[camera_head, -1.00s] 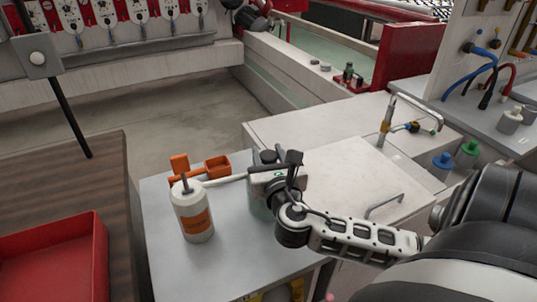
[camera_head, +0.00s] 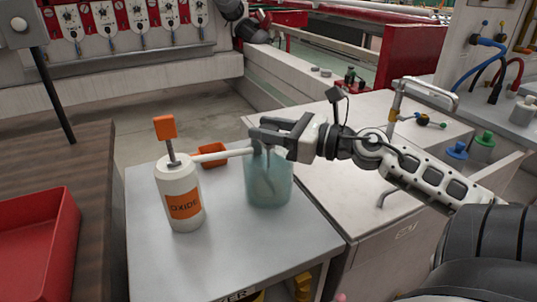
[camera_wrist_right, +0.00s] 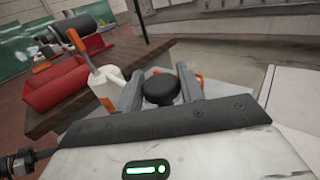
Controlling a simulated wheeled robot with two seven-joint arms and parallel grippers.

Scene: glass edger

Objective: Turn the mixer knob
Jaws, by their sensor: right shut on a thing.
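The mixer is a translucent teal jar (camera_head: 268,188) on the grey worktable, right of a white bottle labelled OXIDE (camera_head: 180,195). Its black knob (camera_wrist_right: 160,88) shows in the right wrist view between the two fingers of my right gripper. My right gripper (camera_head: 262,132) is shut on the knob at the top of the jar, reaching in from the right. In the head view the fingers hide most of the knob. My left gripper is in neither view.
A white bar (camera_head: 222,154) runs between the bottle top and the jar top. An orange tray (camera_head: 212,155) sits behind it. A red bin (camera_head: 35,235) lies on the wooden table at left. A white cabinet (camera_head: 345,170) stands close at right.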

